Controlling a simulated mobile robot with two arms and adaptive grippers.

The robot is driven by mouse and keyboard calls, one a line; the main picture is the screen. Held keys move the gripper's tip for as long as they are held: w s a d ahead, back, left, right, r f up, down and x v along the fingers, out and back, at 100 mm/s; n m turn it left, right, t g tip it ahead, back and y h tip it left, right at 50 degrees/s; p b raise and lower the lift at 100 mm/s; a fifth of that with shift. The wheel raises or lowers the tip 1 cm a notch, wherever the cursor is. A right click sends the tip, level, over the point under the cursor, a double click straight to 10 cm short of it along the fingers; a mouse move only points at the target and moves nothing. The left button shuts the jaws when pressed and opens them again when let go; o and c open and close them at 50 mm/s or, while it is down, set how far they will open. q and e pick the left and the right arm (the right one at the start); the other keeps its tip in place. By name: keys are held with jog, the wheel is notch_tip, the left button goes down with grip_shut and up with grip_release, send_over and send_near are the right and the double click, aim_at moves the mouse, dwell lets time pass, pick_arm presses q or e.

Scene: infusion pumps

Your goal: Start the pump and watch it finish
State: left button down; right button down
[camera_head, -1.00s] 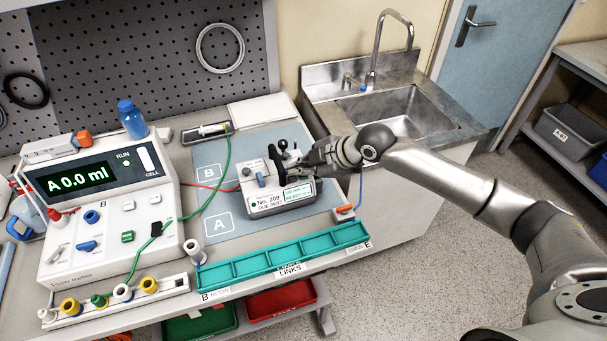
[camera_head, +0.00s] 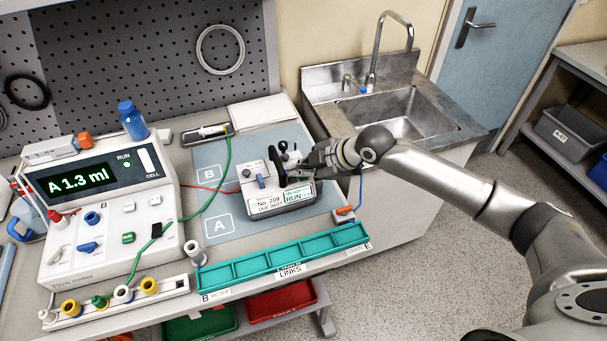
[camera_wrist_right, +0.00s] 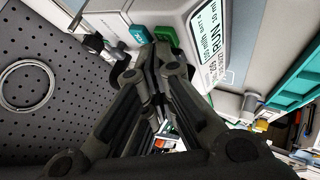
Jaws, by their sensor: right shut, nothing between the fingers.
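The infusion pump (camera_head: 262,204) stands on the blue-grey mat (camera_head: 230,225), and its small screen (camera_head: 299,196) reads RUN. In the right wrist view the pump screen (camera_wrist_right: 212,48) shows RUN with a rate line. Contact with a key cannot be told. My left gripper is not in view.
A teal links tray (camera_head: 335,240) lies along the bench front. Red and green leads run from the meter across the mat. A blue bottle (camera_head: 132,119) stands behind the meter. A sink (camera_head: 400,112) is at the right. Red (camera_head: 282,302) and green bins sit below the bench.

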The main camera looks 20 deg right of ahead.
aim_at(302, 180)
jog(key=shift+r+p, duration=0.4)
jog(key=shift+r, duration=0.2)
jog(key=shift+r, duration=0.15)
notch_tip(302, 180, up, 5)
jog(key=p, duration=0.4)
jog(key=shift+p, duration=0.35)
